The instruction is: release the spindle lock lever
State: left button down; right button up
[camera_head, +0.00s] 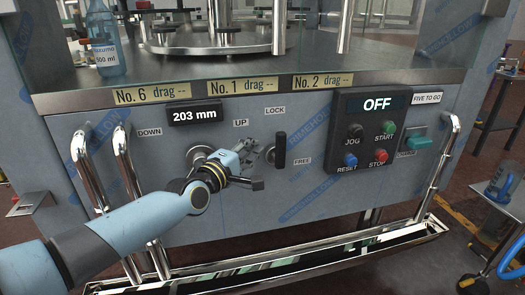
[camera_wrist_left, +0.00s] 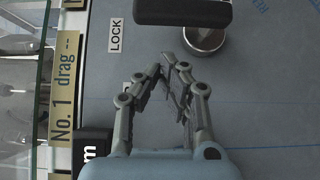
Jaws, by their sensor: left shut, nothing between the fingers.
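The spindle lock lever (camera_head: 281,149) is a black bar standing upright on the front panel. Its upper end points to the LOCK label (camera_head: 275,111); the FREE label (camera_head: 302,161) is to its lower right. In the left wrist view the lever (camera_wrist_left: 184,11) shows at the top edge, partly cut off, with its round metal hub (camera_wrist_left: 205,38) beside it. My left gripper (camera_head: 256,150) is just left of the lever in the head view. In the left wrist view the gripper (camera_wrist_left: 168,74) has its fingertips together and empty, apart from the lever. My right gripper is not in view.
A round metal hub with a black-ended crank (camera_head: 257,184) is partly hidden behind my left gripper. The 203 mm display (camera_head: 194,115) is above it. The button box (camera_head: 368,132) reading OFF stands right of the lever. Chrome handrails (camera_head: 447,165) flank the panel.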

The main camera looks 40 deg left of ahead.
aim_at(281, 151)
pick_arm(q)
jog(key=shift+w+d, duration=1)
jog(key=shift+w, duration=0.05)
jog(key=shift+r, duration=0.1)
